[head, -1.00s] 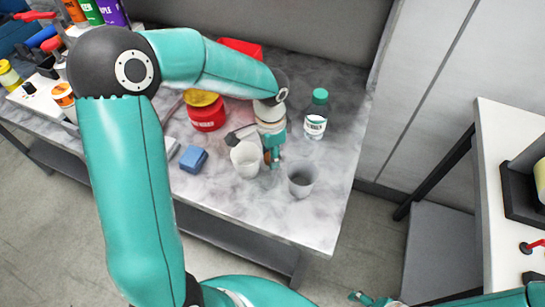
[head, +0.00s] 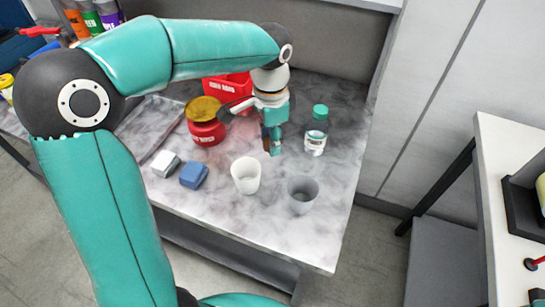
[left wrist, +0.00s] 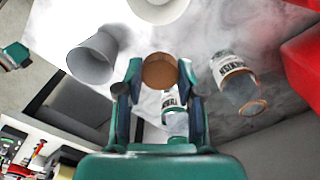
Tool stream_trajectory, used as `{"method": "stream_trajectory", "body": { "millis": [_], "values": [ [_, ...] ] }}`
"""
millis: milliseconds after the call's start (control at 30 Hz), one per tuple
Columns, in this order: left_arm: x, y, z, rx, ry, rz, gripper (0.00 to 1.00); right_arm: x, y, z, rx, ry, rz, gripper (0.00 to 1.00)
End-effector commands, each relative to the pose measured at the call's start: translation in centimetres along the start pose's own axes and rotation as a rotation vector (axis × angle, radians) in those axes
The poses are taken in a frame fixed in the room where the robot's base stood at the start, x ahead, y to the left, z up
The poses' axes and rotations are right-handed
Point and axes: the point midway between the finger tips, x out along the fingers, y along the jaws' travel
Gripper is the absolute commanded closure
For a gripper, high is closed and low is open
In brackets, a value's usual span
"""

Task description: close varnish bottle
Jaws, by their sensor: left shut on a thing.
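My left gripper (head: 271,148) is above the table, shut on a brown round stopper (left wrist: 160,70), which shows between its fingertips in the left wrist view. A clear bottle (left wrist: 234,76) with a white label and an orange-brown ring at its top stands to the right of the fingers in that view, apart from the stopper. I take it as the varnish bottle, but its label is hard to read. My gripper hides it in the head view. A teal part, seemingly my right gripper (left wrist: 15,55), shows at the left wrist view's edge; its jaws are unclear.
A green-capped bottle (head: 316,133) stands right of my left gripper. A white cup (head: 245,176) and a grey cup (head: 302,195) stand in front. A red jar (head: 206,131) and a red bin (head: 228,88) are behind left. The table's front right corner is clear.

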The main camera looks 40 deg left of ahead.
Motion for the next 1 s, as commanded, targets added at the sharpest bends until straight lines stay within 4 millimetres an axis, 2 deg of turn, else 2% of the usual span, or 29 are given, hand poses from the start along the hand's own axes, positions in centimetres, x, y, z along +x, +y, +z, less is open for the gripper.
{"method": "stream_trajectory", "body": {
  "millis": [33, 200, 400, 567, 1000],
  "values": [
    [-1.5, -0.1, -0.1, 0.0, 0.006, -0.004, 0.73, 0.0, 0.0, 0.0, 0.0, 0.0, 0.0, 0.18],
    [-5.3, 0.0, -0.1, 0.001, 0.003, -0.001, 0.73, -0.1, 0.0, 0.0, 0.0, 0.0, 0.0, 0.18],
    [-7.8, 0.0, -0.1, 0.001, 0.001, 0.0, 0.73, -0.3, -0.1, 0.0, 0.0, 0.0, 0.0, 0.18],
    [-8.4, 0.0, 0.0, 0.0, 0.0, 0.0, 0.73, -0.3, -0.1, 0.0, 0.0, 0.0, 0.0, 0.18],
    [-8.4, 0.0, 0.0, 0.001, -0.001, 0.0, 0.73, -0.3, -0.1, 0.0, 0.0, 0.0, 0.0, 0.2]
  ]
}}
